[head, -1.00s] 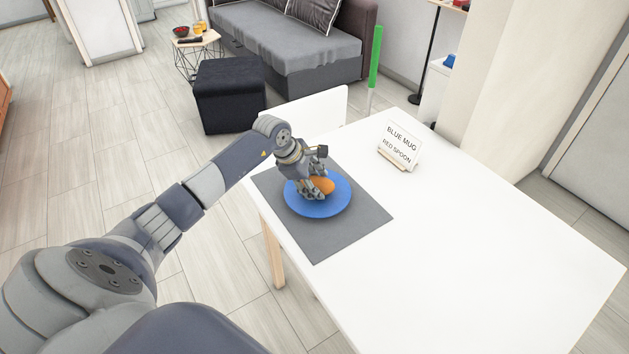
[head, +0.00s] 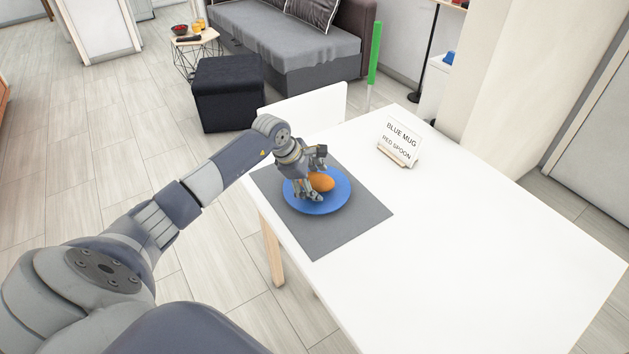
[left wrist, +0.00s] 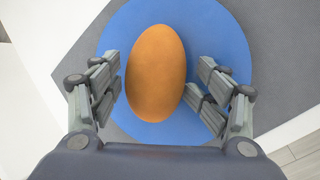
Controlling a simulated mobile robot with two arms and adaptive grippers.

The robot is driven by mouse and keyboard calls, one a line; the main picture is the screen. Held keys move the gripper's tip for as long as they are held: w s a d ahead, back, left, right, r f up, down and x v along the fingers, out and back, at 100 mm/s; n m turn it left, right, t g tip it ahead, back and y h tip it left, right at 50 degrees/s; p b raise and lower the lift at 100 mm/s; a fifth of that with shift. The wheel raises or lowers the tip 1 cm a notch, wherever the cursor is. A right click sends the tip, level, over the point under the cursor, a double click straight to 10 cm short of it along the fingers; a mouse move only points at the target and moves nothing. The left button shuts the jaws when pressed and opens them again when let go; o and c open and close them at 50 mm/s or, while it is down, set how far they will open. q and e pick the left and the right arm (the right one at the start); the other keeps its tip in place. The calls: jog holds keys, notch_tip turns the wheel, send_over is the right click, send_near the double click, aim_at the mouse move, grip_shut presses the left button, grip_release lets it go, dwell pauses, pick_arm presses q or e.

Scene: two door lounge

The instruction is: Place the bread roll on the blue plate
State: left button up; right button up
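The bread roll (head: 321,182) is a smooth orange-brown oval on the blue plate (head: 335,199), which lies on a grey mat. My left gripper (head: 311,176) is low over the plate, with its fingers on either side of the roll. In the left wrist view the roll (left wrist: 156,73) lies between the spread fingers of the left gripper (left wrist: 160,88), with gaps on both sides. The blue plate (left wrist: 220,45) shows around it there. The left gripper is open. My right gripper is not in view.
The grey mat (head: 345,235) lies on the white table (head: 470,240). A small sign (head: 399,143) reading "BLUE MUG, RED SPOON" stands at the back. The table's right and front parts are clear. A white chair back (head: 310,107) stands behind the table's far left edge.

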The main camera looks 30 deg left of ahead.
pick_arm(q)
jog(key=shift+a+r+p, duration=0.1)
jog(key=shift+r+p, duration=0.2)
jog(key=shift+p, duration=0.05)
jog(key=v, duration=1.2)
jog(key=shift+r+b, duration=0.3)
jog(key=shift+r, duration=0.05)
jog(key=shift+s, duration=0.1)
